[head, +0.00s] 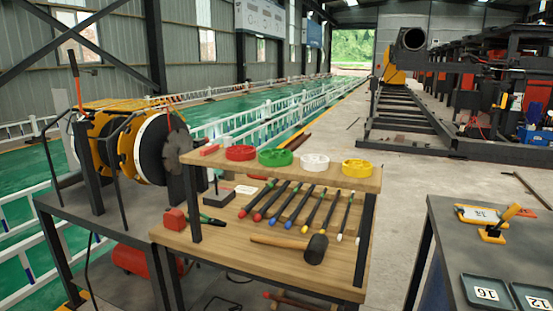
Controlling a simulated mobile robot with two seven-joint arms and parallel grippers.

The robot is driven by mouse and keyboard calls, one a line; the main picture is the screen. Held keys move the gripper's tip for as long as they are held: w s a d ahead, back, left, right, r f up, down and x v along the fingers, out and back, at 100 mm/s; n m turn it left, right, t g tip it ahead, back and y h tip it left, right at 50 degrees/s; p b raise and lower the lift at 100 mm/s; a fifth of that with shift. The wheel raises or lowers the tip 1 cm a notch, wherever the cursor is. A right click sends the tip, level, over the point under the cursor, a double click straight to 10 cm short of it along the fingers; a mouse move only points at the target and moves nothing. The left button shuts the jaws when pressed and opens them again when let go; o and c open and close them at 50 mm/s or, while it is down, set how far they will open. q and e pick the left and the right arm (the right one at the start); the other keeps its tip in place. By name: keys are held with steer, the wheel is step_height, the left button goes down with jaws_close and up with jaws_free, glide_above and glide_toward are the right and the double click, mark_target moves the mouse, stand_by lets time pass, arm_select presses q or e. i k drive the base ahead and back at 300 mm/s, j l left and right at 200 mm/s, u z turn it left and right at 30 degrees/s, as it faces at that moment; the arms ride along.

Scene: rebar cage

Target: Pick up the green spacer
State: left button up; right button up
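The green spacer (275,158) is a round, wheel-like piece lying flat on the raised wooden shelf (300,177) of the workbench. It sits between a red spacer (240,153) on its left and a white spacer (314,162) on its right. A yellow spacer (357,168) lies at the shelf's right end. The spacers stand apart in a row. Neither of my grippers shows in the head view.
Below the shelf, several colour-tipped rods (293,205) and a mallet (316,248) lie on the lower wooden top (222,238). A machine with discs (150,150) stands left. A dark table (445,255) with trays (487,291) stands right, with floor between.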

mark_target(274, 157)
steer(key=i+j, duration=0.2)
steer(key=j, duration=0.15)
steer(key=i+j+z, duration=0.1)
steer(key=j, duration=0.2)
steer(key=i+j, duration=0.25)
steer(key=i+j+z, duration=0.1)
steer(key=j, duration=0.35)
steer(key=i, duration=0.05)
